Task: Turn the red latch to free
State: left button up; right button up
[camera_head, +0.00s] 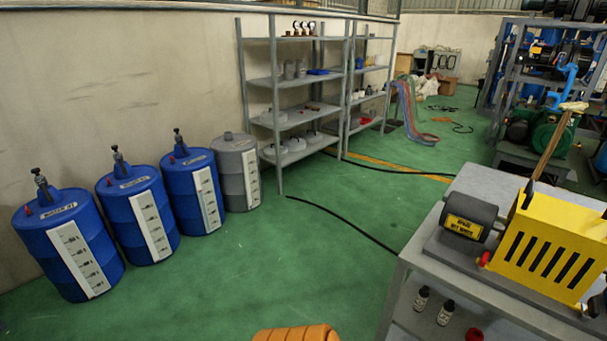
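A small red knob-like part (485,258) sits low between a dark grey motor-like cylinder (468,216) and a yellow slotted box (550,245) on the grey bench at the right. It may be the red latch, but it is too small to tell how it is turned. The cylinder carries a yellow label with unreadable text. Neither of my grippers is in view.
The grey bench (448,262) has a lower shelf with two small dark bottles (445,313) and a red object (474,334). Blue drums (138,212) and a grey drum (238,172) line the left wall. Shelves (290,83) stand behind.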

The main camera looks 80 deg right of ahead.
aim_at(483, 262)
jog(key=z, duration=4.1)
